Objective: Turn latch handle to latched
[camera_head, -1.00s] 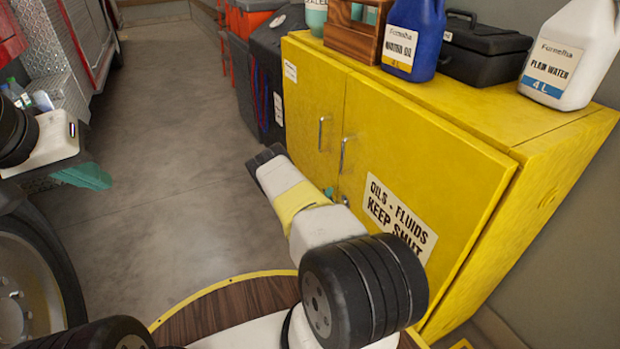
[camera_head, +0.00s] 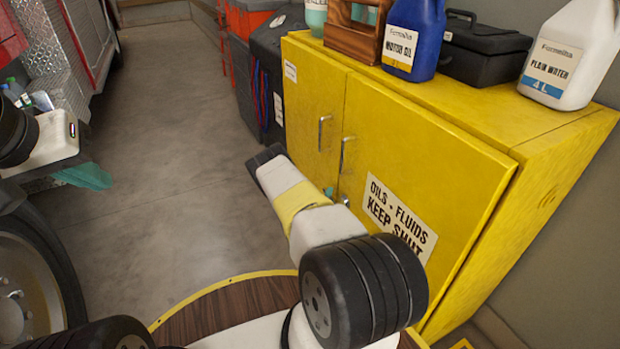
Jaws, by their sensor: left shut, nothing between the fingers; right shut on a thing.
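The yellow cabinet (camera_head: 430,140) has two shut doors with two upright grey pull handles. A small teal piece, seemingly the latch handle (camera_head: 329,191), shows low at the door seam, partly hidden by my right arm. My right gripper (camera_head: 342,199) shows only as a small light-grey bit against the door beside the teal piece; it is shut on it. The white arm link with the yellow band covers the rest. The angle of the latch handle cannot be made out. My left gripper is not in view.
A blue motor oil jug (camera_head: 413,40), a black toolbox (camera_head: 484,50), a wooden crate (camera_head: 352,38) and a white water jug (camera_head: 569,55) stand on the cabinet. Dark bins (camera_head: 275,75) stand beyond it. A vehicle wheel (camera_head: 30,280) is at the left. The floor between is clear.

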